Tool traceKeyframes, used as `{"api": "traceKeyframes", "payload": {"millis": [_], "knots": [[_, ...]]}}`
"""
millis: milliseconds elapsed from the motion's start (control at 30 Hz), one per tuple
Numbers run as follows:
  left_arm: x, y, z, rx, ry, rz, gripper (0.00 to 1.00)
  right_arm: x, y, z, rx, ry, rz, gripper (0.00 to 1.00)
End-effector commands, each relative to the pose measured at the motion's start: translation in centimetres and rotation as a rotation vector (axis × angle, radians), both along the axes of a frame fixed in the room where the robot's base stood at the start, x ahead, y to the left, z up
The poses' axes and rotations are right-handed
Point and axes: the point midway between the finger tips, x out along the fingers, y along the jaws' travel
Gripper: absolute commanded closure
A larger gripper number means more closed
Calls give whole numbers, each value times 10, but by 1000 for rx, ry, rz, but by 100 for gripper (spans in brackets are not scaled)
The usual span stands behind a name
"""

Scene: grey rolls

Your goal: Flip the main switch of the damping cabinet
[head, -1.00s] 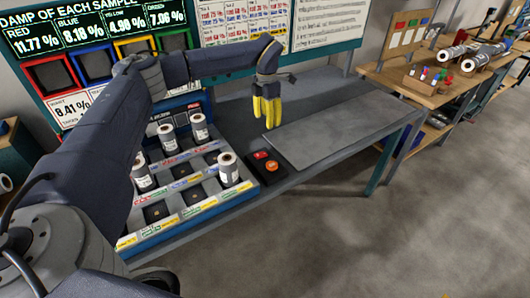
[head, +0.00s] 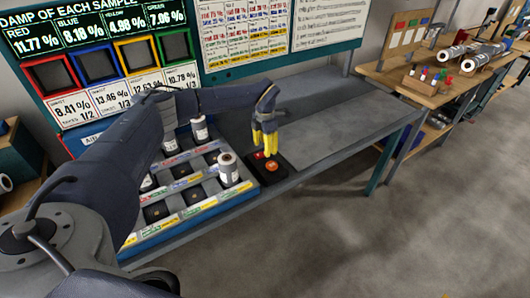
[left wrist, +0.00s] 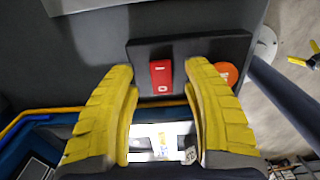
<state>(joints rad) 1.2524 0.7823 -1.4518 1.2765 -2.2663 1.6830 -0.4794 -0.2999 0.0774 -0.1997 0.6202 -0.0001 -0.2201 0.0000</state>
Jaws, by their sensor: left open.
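The main switch is a red rocker (left wrist: 161,76) marked I and O on a black panel (left wrist: 190,50), seen between my fingers in the left wrist view. In the head view the black panel (head: 283,175) lies on the bench right of the blue rack, and the fingers partly hide the red rocker. A round orange button (left wrist: 227,72) sits beside the rocker; it also shows in the head view (head: 271,166). My left gripper (head: 265,151) is open with yellow fingers pointing down over the panel, either side of the rocker. I cannot tell whether they touch it.
The blue rack (head: 246,193) with grey-white rolls (head: 228,169) stands close left of the panel. A flat grey plate (head: 350,122) lies on the bench to the right. A display board (head: 110,70) rises behind. A wooden table (head: 425,84) stands farther right.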

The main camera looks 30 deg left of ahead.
Motion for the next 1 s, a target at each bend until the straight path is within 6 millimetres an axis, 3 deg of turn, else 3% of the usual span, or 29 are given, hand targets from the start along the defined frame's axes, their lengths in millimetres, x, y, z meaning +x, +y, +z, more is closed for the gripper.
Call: {"api": "traceKeyframes", "payload": {"millis": [300, 733, 1000], "knots": [[0, 0, -28, 0, 1, 1, 51, 0, -1, 0, -1, 0, 0, 0], [0, 0, -31, 0, 0, 0, 49, 0, -4, 0, -4, 0, 1, 0], [0, 0, -31, 0, 0, 0, 80, 0, -4, 0, -4, 0, 1, 0]]}}
